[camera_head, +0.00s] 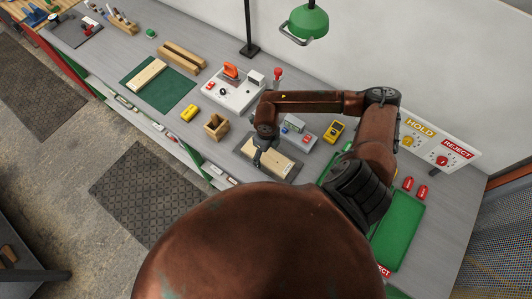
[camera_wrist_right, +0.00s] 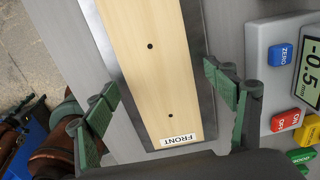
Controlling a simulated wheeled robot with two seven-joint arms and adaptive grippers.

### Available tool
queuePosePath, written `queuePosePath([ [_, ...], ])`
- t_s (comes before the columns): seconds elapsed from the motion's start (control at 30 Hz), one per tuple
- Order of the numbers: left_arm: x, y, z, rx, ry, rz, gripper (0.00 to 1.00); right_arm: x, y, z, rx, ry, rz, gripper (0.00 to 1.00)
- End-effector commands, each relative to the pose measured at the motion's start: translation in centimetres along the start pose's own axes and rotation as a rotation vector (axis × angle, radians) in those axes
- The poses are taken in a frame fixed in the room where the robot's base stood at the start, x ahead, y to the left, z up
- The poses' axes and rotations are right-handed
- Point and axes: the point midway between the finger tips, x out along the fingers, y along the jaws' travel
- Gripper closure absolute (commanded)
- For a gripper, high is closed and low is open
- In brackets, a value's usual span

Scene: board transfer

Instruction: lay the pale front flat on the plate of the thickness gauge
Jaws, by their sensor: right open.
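The pale front (camera_head: 272,157) lies on the dark plate (camera_head: 292,173) of the thickness gauge and looks flat. In the right wrist view the front (camera_wrist_right: 150,80) shows two dark holes and a FRONT label, with strips of the plate (camera_wrist_right: 200,62) showing along its sides. Its far end is cut off there. My right gripper (camera_head: 260,155) is over the front's left end in the head view. In the wrist view the right gripper (camera_wrist_right: 168,95) is open, its green-padded fingers on either side of the front, apart from it. My left gripper is not in view.
The gauge's readout box (camera_wrist_right: 290,85) stands right beside the plate. Another pale board (camera_head: 147,76) lies on a green mat (camera_head: 172,97). A wooden box (camera_head: 216,126), a yellow block (camera_head: 190,113) and a yellow meter (camera_head: 334,131) stand nearby. A green tray (camera_head: 402,235) is at the right.

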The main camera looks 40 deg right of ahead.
Motion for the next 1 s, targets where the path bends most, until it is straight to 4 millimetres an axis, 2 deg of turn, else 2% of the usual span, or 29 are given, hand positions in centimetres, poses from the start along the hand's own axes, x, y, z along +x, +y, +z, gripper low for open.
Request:
queuePosePath([
  [0.17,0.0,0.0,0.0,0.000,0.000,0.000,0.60,-1.8,-0.1,0.1,0.000,-0.003,-0.002,0.22],
  [0.4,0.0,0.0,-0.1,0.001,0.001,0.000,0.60,-6.8,-0.1,0.1,-0.002,-0.005,-0.003,0.22],
  [0.6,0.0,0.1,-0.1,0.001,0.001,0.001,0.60,-10.3,-0.1,0.1,0.000,-0.004,-0.003,0.22],
  [0.8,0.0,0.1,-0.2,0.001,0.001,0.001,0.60,-11.8,0.0,0.0,-0.001,-0.002,0.000,0.22],
  [1.0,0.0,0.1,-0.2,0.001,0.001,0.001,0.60,-12.0,0.0,0.0,0.000,-0.001,0.000,0.22],
])
